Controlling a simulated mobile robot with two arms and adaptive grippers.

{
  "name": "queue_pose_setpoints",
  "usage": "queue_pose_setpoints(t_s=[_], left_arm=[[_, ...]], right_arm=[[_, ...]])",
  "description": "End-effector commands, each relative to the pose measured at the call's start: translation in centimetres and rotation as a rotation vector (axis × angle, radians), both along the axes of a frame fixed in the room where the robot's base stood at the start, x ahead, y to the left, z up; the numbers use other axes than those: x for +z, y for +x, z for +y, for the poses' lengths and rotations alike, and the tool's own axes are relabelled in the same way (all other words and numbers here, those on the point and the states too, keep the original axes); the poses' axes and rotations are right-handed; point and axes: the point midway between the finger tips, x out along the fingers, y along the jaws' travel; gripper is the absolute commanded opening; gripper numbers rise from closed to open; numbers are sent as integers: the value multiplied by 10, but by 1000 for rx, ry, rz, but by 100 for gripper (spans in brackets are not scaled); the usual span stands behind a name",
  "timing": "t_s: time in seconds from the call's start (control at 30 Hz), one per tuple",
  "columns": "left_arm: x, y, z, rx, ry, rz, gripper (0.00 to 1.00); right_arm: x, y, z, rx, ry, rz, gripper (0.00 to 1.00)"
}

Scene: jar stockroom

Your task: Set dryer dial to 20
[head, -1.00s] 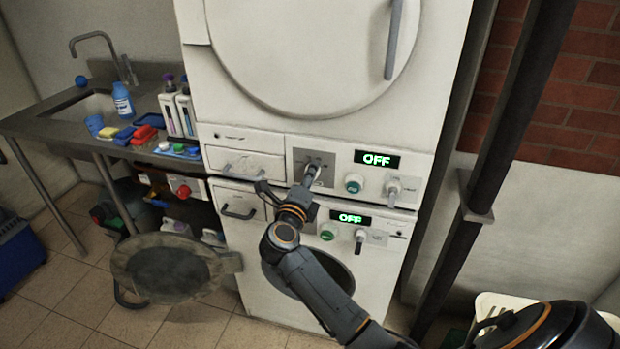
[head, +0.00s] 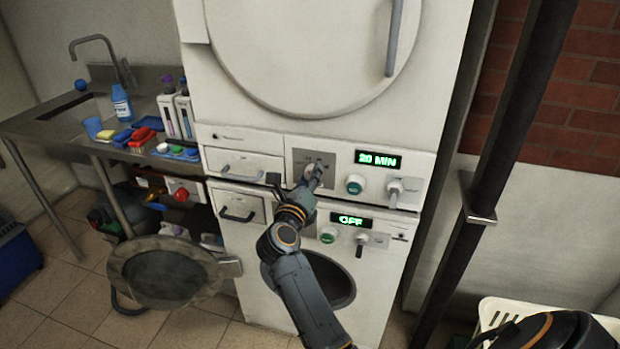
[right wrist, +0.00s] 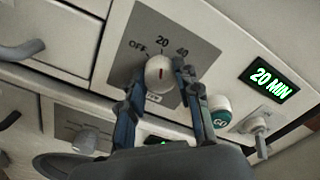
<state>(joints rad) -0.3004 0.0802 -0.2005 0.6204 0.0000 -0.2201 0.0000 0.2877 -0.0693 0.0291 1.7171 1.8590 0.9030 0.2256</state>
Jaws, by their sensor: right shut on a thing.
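The dryer's dial (head: 311,169) is a white knob on a grey panel. In the right wrist view the dial (right wrist: 157,70) has a red mark that points up towards the 20 label, between OFF and 40. The dryer display (head: 378,159) reads 20 MIN in green, and the right wrist view shows the same display (right wrist: 269,80). My right gripper (head: 315,172) is at the dial. In the right wrist view its fingers (right wrist: 158,78) stand on either side of the dial and are shut on it. My left gripper is not in view.
A green GO button (head: 355,184) and a lever (head: 395,190) sit right of the dial. Below, the washer display (head: 351,219) reads OFF, and the washer's round door (head: 165,274) hangs open. A sink counter with bottles is at the left; a dark pipe (head: 495,170) is at the right.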

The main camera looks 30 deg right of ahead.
Motion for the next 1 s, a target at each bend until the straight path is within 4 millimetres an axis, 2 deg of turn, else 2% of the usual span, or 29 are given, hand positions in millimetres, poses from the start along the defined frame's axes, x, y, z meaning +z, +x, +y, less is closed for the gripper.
queue_pose_setpoints(t_s=[0.27,0.3,0.4,0.77,0.87,1.0], left_arm=[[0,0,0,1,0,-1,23],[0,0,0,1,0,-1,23],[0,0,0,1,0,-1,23],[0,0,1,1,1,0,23],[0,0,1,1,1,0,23],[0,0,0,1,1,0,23]], right_arm=[[-2,0,0,0,3,4,1],[-2,0,0,0,3,4,39],[-2,0,0,1,2,3,56],[5,0,0,0,2,0,56],[17,0,1,0,2,-2,56],[46,0,0,-1,3,-6,56]])
